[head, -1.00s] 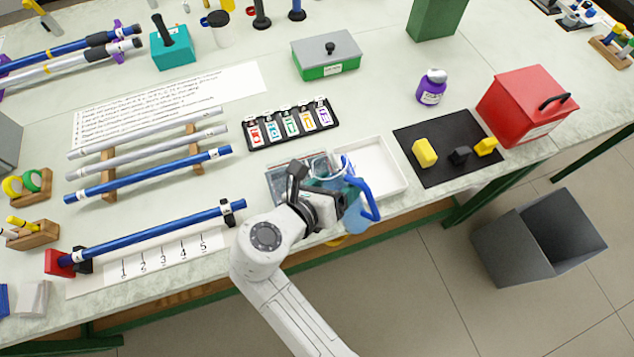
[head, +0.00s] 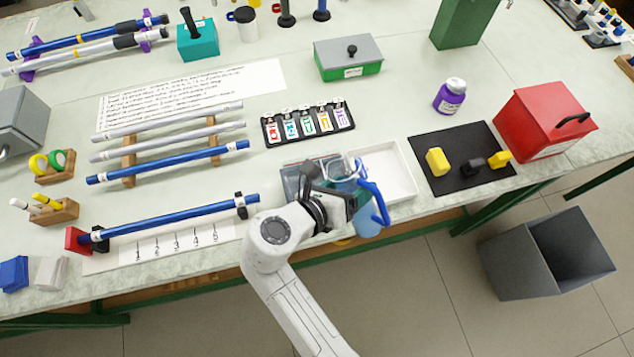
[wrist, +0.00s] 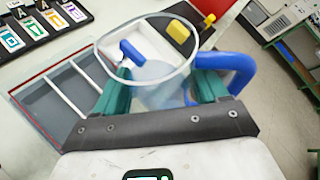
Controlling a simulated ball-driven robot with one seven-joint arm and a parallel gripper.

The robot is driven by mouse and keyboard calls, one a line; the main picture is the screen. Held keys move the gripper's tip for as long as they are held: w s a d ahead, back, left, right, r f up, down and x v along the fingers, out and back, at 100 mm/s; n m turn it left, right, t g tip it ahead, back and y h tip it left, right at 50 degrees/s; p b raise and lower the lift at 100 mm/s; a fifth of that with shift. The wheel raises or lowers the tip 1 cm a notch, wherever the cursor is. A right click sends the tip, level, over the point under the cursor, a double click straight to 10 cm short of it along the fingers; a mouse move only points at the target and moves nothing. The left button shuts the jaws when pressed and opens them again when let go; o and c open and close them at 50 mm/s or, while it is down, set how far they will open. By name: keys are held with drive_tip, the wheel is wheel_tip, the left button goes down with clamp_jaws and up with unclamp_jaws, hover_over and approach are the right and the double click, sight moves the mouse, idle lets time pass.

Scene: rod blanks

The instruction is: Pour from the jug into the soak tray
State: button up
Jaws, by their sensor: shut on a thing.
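My gripper (head: 345,197) is shut on a clear jug (head: 367,222) with a blue handle (head: 380,204). In the wrist view, the jug's round open rim (wrist: 97,50) shows between the teal fingers (wrist: 160,95). The jug is held at the table's front edge, by the near side of a shallow white tray (head: 402,186), which I take for the soak tray. The tray's visible floor looks bare; the jug and gripper hide its near left part. The jug looks roughly upright, and no stream shows. I cannot tell how much liquid it holds.
A grey divided tray (head: 292,180) lies left of the white tray, partly behind my gripper. A black mat (head: 449,178) with yellow and black pieces lies to the right. A row of coloured cards (head: 308,122) is behind. A grey bin (head: 520,270) stands on the floor.

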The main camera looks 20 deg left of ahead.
drive_tip(key=shift+d+f+n+h, duration=0.1)
drive_tip(key=shift+f+n+h, duration=0.05)
drive_tip(key=shift+n+h, duration=0.45)
idle(1.6)
drive_tip(key=shift+f+n, duration=0.1)
drive_tip(key=shift+n, duration=0.2)
drive_tip(key=shift+g, duration=0.3)
drive_tip(key=shift+f+h, duration=0.15)
drive_tip(key=shift+h, duration=0.15)
drive_tip(key=shift+n, duration=0.3)
